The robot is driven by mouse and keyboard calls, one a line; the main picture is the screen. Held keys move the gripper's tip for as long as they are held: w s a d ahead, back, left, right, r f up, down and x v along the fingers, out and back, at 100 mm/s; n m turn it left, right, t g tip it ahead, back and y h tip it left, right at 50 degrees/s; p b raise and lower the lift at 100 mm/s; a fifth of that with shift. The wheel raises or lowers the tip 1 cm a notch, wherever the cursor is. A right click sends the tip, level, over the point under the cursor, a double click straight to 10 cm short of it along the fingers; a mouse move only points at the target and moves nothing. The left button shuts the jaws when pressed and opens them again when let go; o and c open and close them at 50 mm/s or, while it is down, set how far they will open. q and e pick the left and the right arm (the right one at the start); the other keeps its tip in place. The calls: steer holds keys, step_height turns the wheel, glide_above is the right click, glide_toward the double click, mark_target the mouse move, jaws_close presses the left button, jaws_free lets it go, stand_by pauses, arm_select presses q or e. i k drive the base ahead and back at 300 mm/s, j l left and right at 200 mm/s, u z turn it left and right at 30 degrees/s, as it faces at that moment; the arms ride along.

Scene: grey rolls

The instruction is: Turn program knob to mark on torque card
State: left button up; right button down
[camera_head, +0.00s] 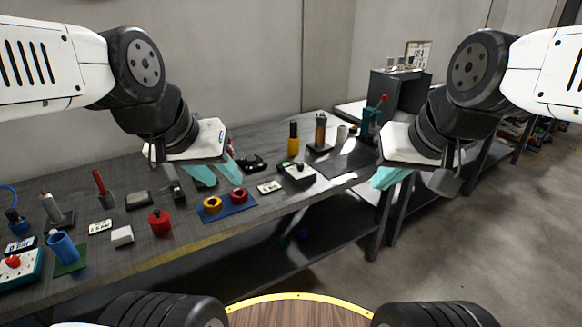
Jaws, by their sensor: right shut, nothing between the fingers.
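A white-and-teal box with a red knob (12,262) sits at the near left end of the bench. A pale box with small dark parts on top (298,173) lies near the bench middle. I cannot tell which carries the program knob. Small printed cards lie on the bench: one at centre (270,187), one at left (100,227), and one near the left edge (20,245). Their marks are too small to read. My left gripper (218,174) is open above the bench, its teal fingers apart. My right gripper (389,178) is shut and empty by the bench's right end.
The grey bench (180,243) holds a blue mat (228,214) with yellow and red rings, a red weight (159,222), a blue cup (63,248), a yellow bottle (293,138) and a teal press (371,122). A dark cabinet (400,92) stands behind at right.

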mark_target(299, 166)
steer(key=i+l+u, duration=0.15)
steer(key=i+u, duration=0.3)
steer(key=i, duration=0.5)
